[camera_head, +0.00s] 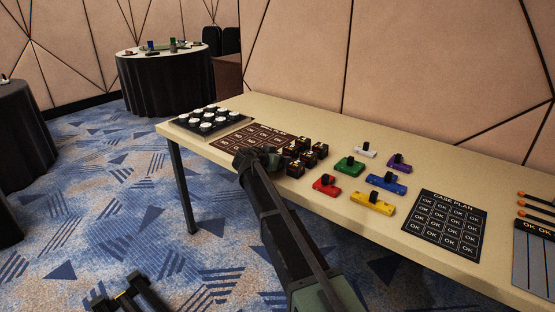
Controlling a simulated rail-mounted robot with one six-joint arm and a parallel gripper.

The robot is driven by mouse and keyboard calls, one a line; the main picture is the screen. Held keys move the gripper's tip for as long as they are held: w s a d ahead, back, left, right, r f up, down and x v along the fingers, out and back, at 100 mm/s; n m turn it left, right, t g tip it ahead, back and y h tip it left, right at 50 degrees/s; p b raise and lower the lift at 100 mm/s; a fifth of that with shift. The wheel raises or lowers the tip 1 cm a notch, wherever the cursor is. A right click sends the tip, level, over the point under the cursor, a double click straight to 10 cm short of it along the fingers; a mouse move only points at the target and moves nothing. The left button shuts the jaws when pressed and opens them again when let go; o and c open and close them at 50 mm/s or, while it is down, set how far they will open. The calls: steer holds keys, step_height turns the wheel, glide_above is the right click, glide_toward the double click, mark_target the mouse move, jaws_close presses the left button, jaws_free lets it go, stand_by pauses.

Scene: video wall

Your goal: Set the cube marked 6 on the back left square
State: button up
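A cluster of several small dark cubes with pale markings (309,153) stands on the long table, right of my arm's end. Their numbers are too small to read, so I cannot tell which is marked 6. A dark brown plan sheet (275,131) with a grid of labelled squares lies just left of and behind the cubes. My gripper (266,157) is at the sheet's front edge, close to the left side of the cubes. My wrist hides its fingers, part of the sheet's front, and perhaps a cube. I cannot see whether it holds anything.
A black tray of white round pieces (178,122) is at the table's left end. Right of the cubes are red (327,185), green, yellow (372,203), blue, purple and white blocks with black knobs. A black "CASE PLAN" sheet (447,226) lies farther right, before orange-tipped tools (535,207).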

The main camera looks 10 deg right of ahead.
steer(key=shift+s+a+r, duration=0.15)
steer(key=shift+r, duration=0.2)
steer(key=p+v, duration=0.5)
steer(key=v, duration=0.6)
steer(key=s+d+f+n+g+y, duration=0.25)
steer(key=s+d+f, duration=0.2)
steer(key=s, duration=0.55)
steer(key=s+d+f+n+g+y, duration=0.25)
steer(key=s+d+g, duration=0.2)
steer(key=s, duration=0.45)
steer(key=s+f+n+g+y, duration=0.1)
steer(key=s+n+y, duration=0.1)
steer(key=s, duration=0.5)
steer(key=s+a+f+n+g+y, duration=0.1)
steer(key=s+f+n+y, duration=0.1)
steer(key=s, duration=0.6)
steer(key=shift+f+n+y, duration=0.25)
steer(key=shift+n+y, duration=0.15)
steer(key=shift+y, duration=0.2)
step_height(320, 180, up, 22)
steer(key=p, duration=2.1)
steer(key=shift+o, duration=0.5)
steer(key=shift+f, duration=0.55)
